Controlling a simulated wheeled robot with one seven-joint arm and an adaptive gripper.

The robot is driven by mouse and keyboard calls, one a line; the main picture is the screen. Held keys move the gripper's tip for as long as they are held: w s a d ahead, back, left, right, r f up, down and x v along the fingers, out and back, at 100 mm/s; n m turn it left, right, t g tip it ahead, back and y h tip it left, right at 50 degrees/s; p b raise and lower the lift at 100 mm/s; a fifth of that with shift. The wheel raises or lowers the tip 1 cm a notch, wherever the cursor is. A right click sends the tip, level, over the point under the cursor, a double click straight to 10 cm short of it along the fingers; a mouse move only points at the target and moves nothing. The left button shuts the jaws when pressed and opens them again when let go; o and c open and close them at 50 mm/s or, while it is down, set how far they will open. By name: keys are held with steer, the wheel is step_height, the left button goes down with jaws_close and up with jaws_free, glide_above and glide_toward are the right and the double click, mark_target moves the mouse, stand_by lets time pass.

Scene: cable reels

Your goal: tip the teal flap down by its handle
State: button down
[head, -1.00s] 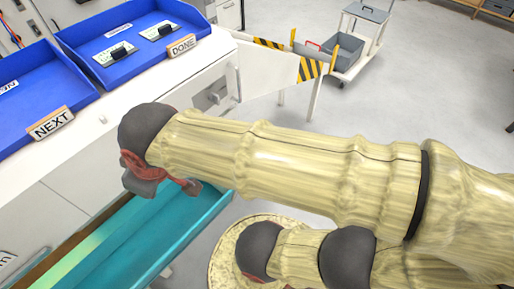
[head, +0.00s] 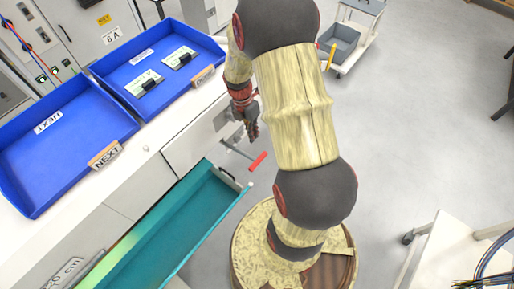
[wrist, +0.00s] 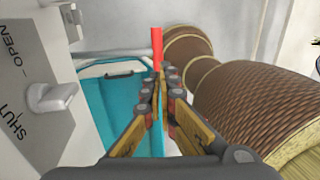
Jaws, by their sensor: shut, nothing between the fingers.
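The long teal flap (head: 165,232) is at the lower left of the head view, below the white counter front. A dark handle (head: 228,175) shows near its far end. In the wrist view the teal surface (wrist: 100,105) lies left of and beyond my fingers, with the dark handle (wrist: 124,73) near its far edge. My gripper (head: 252,132) is above and beyond the flap's far end, beside the cabinet front, apart from the handle. In the wrist view my gripper's fingers (wrist: 162,88) are closed together and empty.
A red grip (head: 258,161) on a grey rod sticks out by the cabinet; it also shows just beyond my fingertips (wrist: 157,45). A pale knob (wrist: 52,97) sits on an OPEN/SHUT panel. Blue trays (head: 65,145) stand on the counter. A white cart (head: 440,255) is lower right.

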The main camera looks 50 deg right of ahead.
mark_target(259, 160)
steer(key=s+f, duration=0.1)
steer(key=f, duration=0.3)
steer(key=f+b, duration=0.1)
steer(key=f, duration=0.4)
steer(key=s+f, duration=0.1)
steer(key=f, duration=0.3)
steer(key=shift+s+d+f+b, duration=0.1)
steer(key=shift+s+f+b, duration=0.2)
steer(key=shift+s+f, duration=0.05)
